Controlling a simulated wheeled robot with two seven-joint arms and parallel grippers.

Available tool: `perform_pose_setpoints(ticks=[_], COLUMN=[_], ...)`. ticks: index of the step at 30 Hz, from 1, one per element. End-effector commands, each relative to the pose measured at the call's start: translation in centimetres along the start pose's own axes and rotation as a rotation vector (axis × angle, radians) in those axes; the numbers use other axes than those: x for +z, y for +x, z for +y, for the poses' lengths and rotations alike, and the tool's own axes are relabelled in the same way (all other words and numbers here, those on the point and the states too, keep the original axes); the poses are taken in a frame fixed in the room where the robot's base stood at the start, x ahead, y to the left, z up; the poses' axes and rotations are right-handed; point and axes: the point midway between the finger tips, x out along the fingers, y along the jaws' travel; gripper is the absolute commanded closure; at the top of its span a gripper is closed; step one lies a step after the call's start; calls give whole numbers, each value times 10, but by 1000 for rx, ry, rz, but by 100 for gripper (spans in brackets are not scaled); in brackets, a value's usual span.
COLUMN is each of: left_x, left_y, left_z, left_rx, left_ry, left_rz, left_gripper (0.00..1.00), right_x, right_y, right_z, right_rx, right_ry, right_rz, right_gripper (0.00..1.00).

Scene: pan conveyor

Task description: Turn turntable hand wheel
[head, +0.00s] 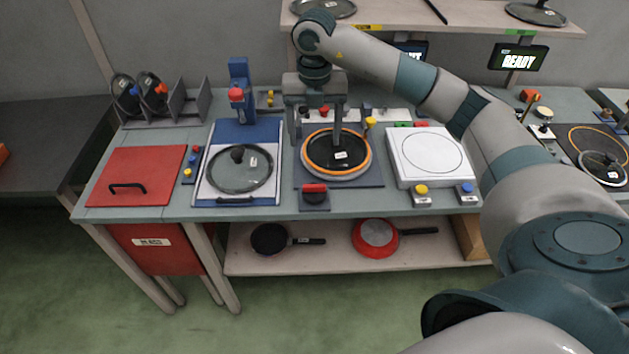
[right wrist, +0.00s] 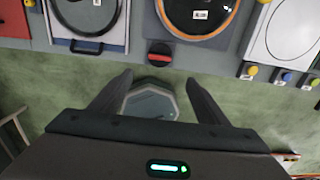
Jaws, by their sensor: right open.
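The turntable (head: 299,173) is a dark square plate with an orange-rimmed round disc (head: 337,153) bearing a white label. A red-topped black knob (head: 314,190) sits at its front edge; I cannot tell for sure whether this is the hand wheel. The knob also shows in the right wrist view (right wrist: 159,56), beyond the fingertips and roughly between them. My right gripper (head: 316,146) points down over the turntable in the head view, fingers spread and empty. In the right wrist view its open fingers (right wrist: 158,80) show apart from the knob. My left gripper is not in view.
A glass-lidded tray station (head: 208,192) stands left of the turntable, and a white round-marked plate (head: 430,155) stands right. A yellow knob (head: 370,122) stands behind the disc. A red panel (head: 135,175) lies far left. Pans (head: 375,234) rest on the lower shelf.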

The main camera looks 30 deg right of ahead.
Motion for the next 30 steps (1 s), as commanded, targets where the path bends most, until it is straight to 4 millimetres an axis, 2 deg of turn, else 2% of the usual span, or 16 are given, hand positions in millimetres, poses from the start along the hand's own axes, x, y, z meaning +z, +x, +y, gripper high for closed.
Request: perform_pose_setpoints(ticks=[8, 24, 30], left_x=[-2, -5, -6], left_y=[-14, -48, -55], left_z=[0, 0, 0], left_rx=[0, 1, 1], left_ry=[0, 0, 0], left_rz=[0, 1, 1], left_gripper=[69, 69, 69], right_x=[-1, -1, -1], right_y=[32, 127, 154], right_z=[0, 0, 0], right_rx=[-2, -2, 0], right_ry=[1, 0, 0], right_rz=[4, 4, 2], right_gripper=[31, 31, 31])
